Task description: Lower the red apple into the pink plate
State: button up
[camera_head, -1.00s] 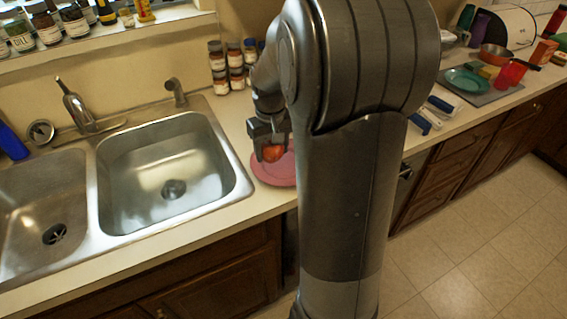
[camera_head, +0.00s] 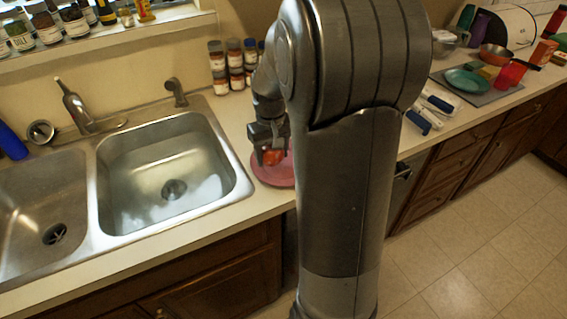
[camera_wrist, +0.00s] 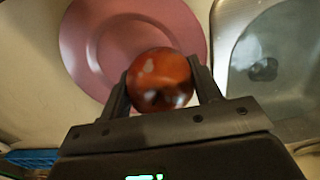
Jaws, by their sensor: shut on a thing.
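The red apple (camera_wrist: 160,80) is between the two fingers of my gripper (camera_wrist: 162,92) in the wrist view, and the fingers are shut on it. The apple (camera_head: 273,157) also shows below my gripper (camera_head: 270,146) in the head view. The pink plate (camera_wrist: 85,45) lies on the counter behind the apple in the wrist view, its centre partly covered by the apple. In the head view the plate (camera_head: 268,176) is beside the sink, its right part hidden by my arm. I cannot tell whether the apple touches the plate.
The double sink (camera_head: 172,175) is just left of the plate. Stacked spice jars (camera_head: 233,72) stand behind it by the wall. A teal plate (camera_head: 466,80) and other clutter are on the far right counter.

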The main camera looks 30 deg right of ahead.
jog(key=shift+f, duration=1.05)
dwell(0.4)
jog(key=o, duration=1.1)
jog(key=shift+o, duration=0.2)
notch_tip(320, 180, up, 10)
jog(key=shift+f, duration=0.1)
jog(key=shift+s+r, duration=0.1)
jog(key=shift+r, duration=0.5)
jog(key=s+a+r+t, duration=0.2)
jog(key=s+a, duration=0.3)
jog(key=s, duration=0.4)
jog(key=s+a+r+t, duration=0.3)
jog(key=s+a, duration=0.2)
jog(key=s, duration=0.5)
jog(key=shift+a+t, duration=0.2)
jog(key=shift+t, duration=0.1)
